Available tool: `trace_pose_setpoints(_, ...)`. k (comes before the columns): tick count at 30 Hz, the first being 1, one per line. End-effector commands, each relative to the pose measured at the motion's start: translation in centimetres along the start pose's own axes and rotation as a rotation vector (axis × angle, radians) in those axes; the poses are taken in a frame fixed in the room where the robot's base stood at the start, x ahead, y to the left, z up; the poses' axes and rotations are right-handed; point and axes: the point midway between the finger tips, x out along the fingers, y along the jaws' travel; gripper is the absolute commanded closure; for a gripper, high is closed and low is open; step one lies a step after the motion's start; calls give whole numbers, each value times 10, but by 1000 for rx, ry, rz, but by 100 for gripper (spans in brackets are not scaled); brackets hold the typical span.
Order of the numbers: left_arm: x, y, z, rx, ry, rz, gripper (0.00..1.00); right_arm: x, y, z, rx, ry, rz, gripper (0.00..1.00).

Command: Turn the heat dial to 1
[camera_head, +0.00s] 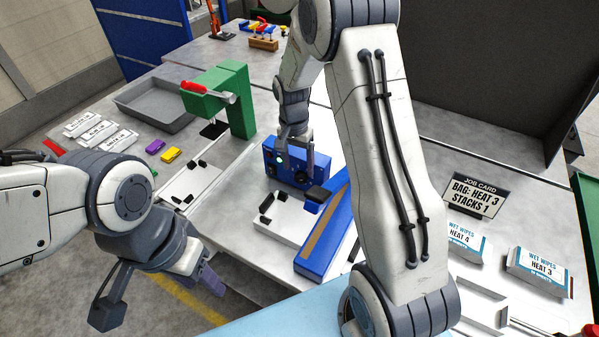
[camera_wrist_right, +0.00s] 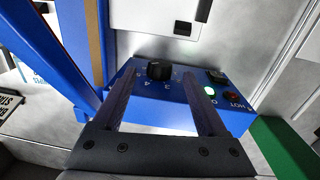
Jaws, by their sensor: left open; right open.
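The heat dial (camera_wrist_right: 159,70) is a black knob on the blue sealer's control box (camera_wrist_right: 160,108), with white numbers beside it; 3 and 4 can be read. I cannot tell which number its pointer marks. My right gripper (camera_wrist_right: 160,76) is open, its two dark fingers on either side of the dial; contact cannot be made out. In the head view my right gripper (camera_head: 296,148) is at the box (camera_head: 270,161). My left gripper (camera_head: 160,292) is open and empty at the lower left, away from the sealer.
A green lamp (camera_wrist_right: 209,91) is lit beside a dark red lamp (camera_wrist_right: 234,96) marked HOT. A green press (camera_head: 235,100) and grey tray (camera_head: 155,103) are left. The job card (camera_head: 472,195) reads "BAG: HEAT 3 STACKS 1".

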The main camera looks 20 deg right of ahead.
Motion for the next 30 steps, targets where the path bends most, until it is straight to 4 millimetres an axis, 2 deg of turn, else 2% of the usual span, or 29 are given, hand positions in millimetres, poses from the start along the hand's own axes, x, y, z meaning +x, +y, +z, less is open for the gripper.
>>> trace_pose_setpoints(3, -6, 0, 0, 0, 0, 0, 50, 20, 1, 1, 0, -3, 2, 25)
trace_pose_setpoints(9, -10, 1, 0, -1, 0, 0, 50, 40, 0, 0, -1, 0, 0, 25)
trace_pose_setpoints(19, -10, 1, -1, -1, 0, 0, 50, 45, 0, 0, -2, 1, -1, 25)
trace_pose_setpoints(20, -10, 1, -1, -1, 0, 0, 50, 45, 0, 0, -2, 1, -1, 32)
trace_pose_setpoints(21, -10, 1, -1, -1, 0, 0, 50, 45, 0, 0, -2, 1, -1, 48)
trace_pose_setpoints(25, -10, 1, -1, -1, 0, 0, 50, 45, 0, 0, -2, 1, -1, 98)
trace_pose_setpoints(30, -11, 1, -1, -1, 0, 0, 50, 44, -2, 0, -5, -1, 12, 100)
